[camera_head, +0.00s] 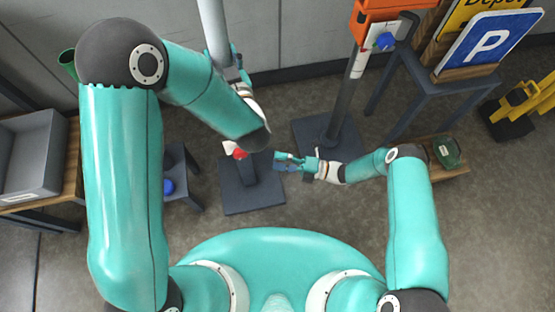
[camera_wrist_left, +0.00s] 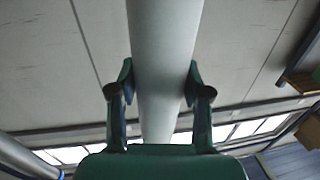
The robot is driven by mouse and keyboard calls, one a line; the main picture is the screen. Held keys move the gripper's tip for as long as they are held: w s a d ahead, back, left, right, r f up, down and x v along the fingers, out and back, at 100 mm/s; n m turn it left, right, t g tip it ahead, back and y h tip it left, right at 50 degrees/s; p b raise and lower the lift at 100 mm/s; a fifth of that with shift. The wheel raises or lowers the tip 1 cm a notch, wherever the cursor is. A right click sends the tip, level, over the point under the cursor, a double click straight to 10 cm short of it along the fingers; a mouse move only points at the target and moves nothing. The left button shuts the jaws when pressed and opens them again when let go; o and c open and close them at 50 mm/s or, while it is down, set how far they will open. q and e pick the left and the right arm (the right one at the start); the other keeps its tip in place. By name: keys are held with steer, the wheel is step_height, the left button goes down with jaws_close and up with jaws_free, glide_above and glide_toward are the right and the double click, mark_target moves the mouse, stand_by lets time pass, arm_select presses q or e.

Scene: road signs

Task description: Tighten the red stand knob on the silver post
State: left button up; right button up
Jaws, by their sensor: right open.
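The silver post (camera_head: 213,28) rises at the top of the head view, and its lower part is hidden by my left arm. My left gripper (camera_wrist_left: 160,82) has its two fingers against both sides of the post (camera_wrist_left: 165,40) in the left wrist view. In the head view the red knob (camera_head: 239,153) shows just below my left forearm, on a dark stand (camera_head: 250,195) with a square base. My right gripper (camera_head: 282,162) is open and empty, a short way right of the red knob and apart from it. Its fingers point left toward the knob.
A second dark stand (camera_head: 341,105) carries an orange box (camera_head: 378,15) and a blue knob (camera_head: 385,41). A blue parking sign (camera_head: 487,44) stands on a dark table at right. A grey bin (camera_head: 35,155) is at left. A small stool (camera_head: 180,165) is left of the stand base.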

arm_select(q)
steer(key=o, duration=0.4)
steer(key=shift+o, duration=0.2)
steer(key=shift+s, duration=0.1)
